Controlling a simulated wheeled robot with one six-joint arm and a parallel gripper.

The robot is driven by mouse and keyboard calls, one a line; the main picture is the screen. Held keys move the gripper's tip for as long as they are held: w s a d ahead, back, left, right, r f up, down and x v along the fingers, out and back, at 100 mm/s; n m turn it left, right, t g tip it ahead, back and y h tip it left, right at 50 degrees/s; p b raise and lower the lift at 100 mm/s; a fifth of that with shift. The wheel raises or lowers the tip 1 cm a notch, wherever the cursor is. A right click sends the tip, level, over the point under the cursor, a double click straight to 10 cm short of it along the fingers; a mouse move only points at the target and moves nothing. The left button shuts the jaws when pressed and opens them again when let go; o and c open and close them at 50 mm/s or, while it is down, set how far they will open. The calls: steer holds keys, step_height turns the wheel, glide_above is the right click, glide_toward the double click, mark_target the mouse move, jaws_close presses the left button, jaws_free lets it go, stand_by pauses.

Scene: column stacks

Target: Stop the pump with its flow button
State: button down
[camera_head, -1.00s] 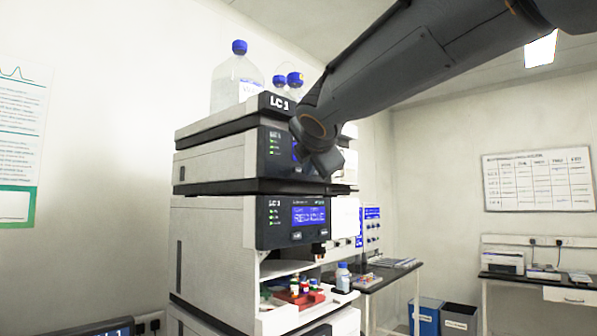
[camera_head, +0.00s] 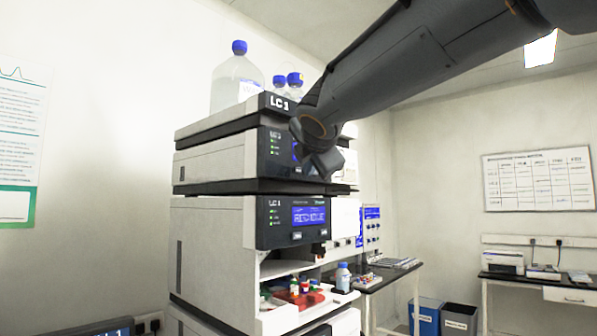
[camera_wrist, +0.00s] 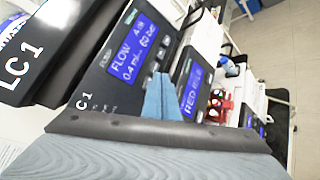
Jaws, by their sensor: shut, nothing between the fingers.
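The pump (camera_head: 215,165) is the upper module of the LC 1 stack, with a dark front panel (camera_head: 275,158) that my arm partly covers. In the wrist view its blue display (camera_wrist: 135,50) reads FLOW, 0.4 ml and a pressure value. Small keys sit along the display's edge close to my fingertips; I cannot tell which is the flow button. My gripper (camera_wrist: 162,84) is shut and empty, its fingertips over the panel beside the display. It is mostly hidden by the wrist in the head view. I cannot tell whether the fingertips touch a key.
Below is another module with a blue display (camera_head: 309,215) and an open bay holding a red tray (camera_head: 303,299) of vials. Blue-capped bottles (camera_head: 237,80) stand on top of the stack. A bench (camera_head: 385,280) stands behind at the right, with bins (camera_head: 459,318) beyond.

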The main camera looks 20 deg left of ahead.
stand_by(0.4)
steer(key=shift+w+a, duration=0.2)
steer(key=shift+a, duration=0.25)
steer(key=shift+w+a, duration=0.1)
steer(key=shift+a, duration=0.25)
stand_by(0.6)
steer(key=shift+d, duration=0.15)
steer(key=shift+s+d, duration=0.3)
steer(key=shift+d, duration=0.35)
steer(key=shift+d, duration=0.1)
steer(key=d, duration=0.1)
steer(key=s+d, duration=0.1)
steer(key=d, duration=0.1)
steer(key=s+d+p, duration=0.1)
steer(key=shift+d, duration=0.2)
stand_by(0.4)
stand_by(0.6)
